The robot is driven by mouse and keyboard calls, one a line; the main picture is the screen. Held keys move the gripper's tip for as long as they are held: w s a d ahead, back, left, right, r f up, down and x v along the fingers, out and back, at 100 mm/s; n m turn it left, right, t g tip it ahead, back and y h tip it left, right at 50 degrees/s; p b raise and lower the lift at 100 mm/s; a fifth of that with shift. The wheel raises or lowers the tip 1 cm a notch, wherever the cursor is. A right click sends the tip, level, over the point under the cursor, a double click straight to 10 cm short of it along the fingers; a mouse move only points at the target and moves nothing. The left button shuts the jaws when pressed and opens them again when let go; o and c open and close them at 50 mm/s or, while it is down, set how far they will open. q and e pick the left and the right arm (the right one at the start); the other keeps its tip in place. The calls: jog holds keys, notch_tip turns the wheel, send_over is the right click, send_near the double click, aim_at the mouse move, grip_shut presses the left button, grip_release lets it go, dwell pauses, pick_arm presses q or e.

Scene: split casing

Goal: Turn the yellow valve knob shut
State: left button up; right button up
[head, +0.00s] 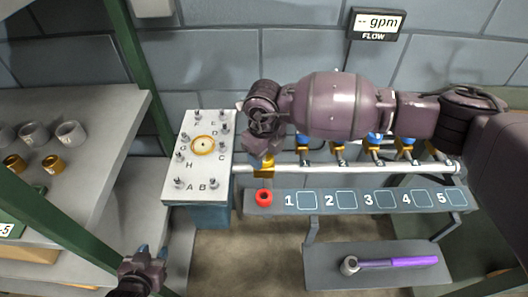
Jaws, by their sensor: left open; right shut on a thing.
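A yellow valve knob (264,171) shows at the left end of the pale horizontal pipe (330,168). My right arm reaches across from the right. Its gripper (263,153) points down over the knob and is shut on it, hiding the knob's upper part. How far the knob is turned cannot be seen. My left gripper (146,264) is open and empty at the bottom left, well away from the valve.
A lettered flange block (170,186) stands left of the valve. Several blue-and-yellow valves line the pipe. A purple-handled tool (400,262) lies on a low bench.

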dwell(0.5)
jog(key=o, duration=0.8)
jog(key=shift+o, duration=0.7)
notch_tip(320, 180, up, 11)
jog(key=shift+f, duration=0.1)
